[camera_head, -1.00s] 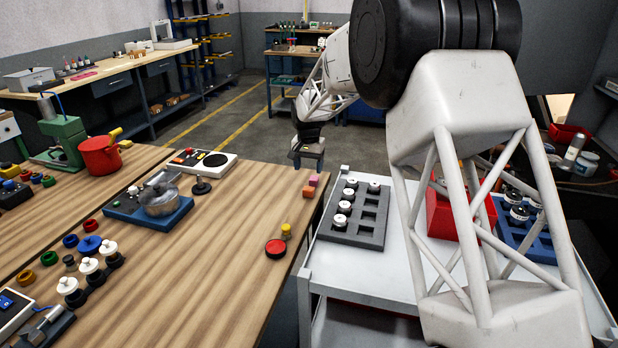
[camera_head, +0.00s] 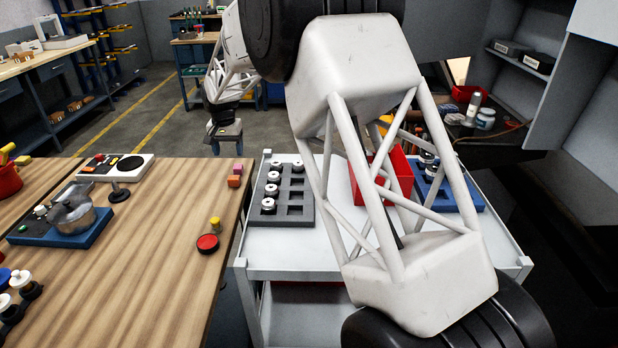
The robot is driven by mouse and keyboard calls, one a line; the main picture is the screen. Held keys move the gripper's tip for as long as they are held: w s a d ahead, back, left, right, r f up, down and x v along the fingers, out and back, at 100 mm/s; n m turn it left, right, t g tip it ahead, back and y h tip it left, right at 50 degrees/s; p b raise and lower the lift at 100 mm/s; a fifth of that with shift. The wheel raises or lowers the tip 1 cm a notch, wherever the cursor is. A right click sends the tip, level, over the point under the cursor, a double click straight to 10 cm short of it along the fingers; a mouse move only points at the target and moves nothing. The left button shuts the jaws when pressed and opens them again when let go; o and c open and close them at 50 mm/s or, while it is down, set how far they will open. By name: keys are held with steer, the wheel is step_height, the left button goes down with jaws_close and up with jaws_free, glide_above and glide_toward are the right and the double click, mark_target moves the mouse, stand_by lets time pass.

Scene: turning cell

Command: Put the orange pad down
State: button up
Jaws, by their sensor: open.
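A small orange pad (camera_head: 234,181) lies on the wooden table near its far right corner. A pink block (camera_head: 238,169) sits just behind it, close to or touching it. My gripper (camera_head: 228,148) is farther back, above and beyond the table's far edge, with its fingers pointing down. It is open, and I see nothing between its fingers. The pad is apart from the gripper.
A red disc (camera_head: 207,243) and a yellow piece (camera_head: 215,224) are nearer on the wooden table (camera_head: 150,260). Right of a gap stands a white cart (camera_head: 300,250) with a grey tray (camera_head: 296,216), a red bin (camera_head: 398,178) and a blue tray (camera_head: 466,198). My arm crosses over the cart.

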steer(key=s+d+r, duration=0.5)
steer(key=s+d, duration=0.2)
steer(key=d, duration=0.2)
steer(key=s+d+r+t, duration=0.1)
steer(key=s+d+r, duration=0.5)
steer(key=d, duration=0.4)
steer(key=s+d+r, duration=0.5)
steer(key=s+d, duration=0.2)
steer(key=d, duration=0.2)
steer(key=s+d+f, duration=0.1)
steer(key=s+d, duration=0.4)
steer(key=s, duration=0.6)
steer(key=s+d+f+t, duration=0.1)
steer(key=s+d+f, duration=0.1)
steer(key=s+d, duration=0.4)
steer(key=s+d+f, duration=0.1)
steer(key=s+d, duration=0.5)
steer(key=s, duration=1)
steer(key=shift+s+d+f+t, duration=0.25)
steer(key=shift+s+f+t, duration=0.05)
steer(key=shift+f, duration=0.1)
steer(key=shift+w, duration=0.1)
steer(key=shift+c, duration=0.3)
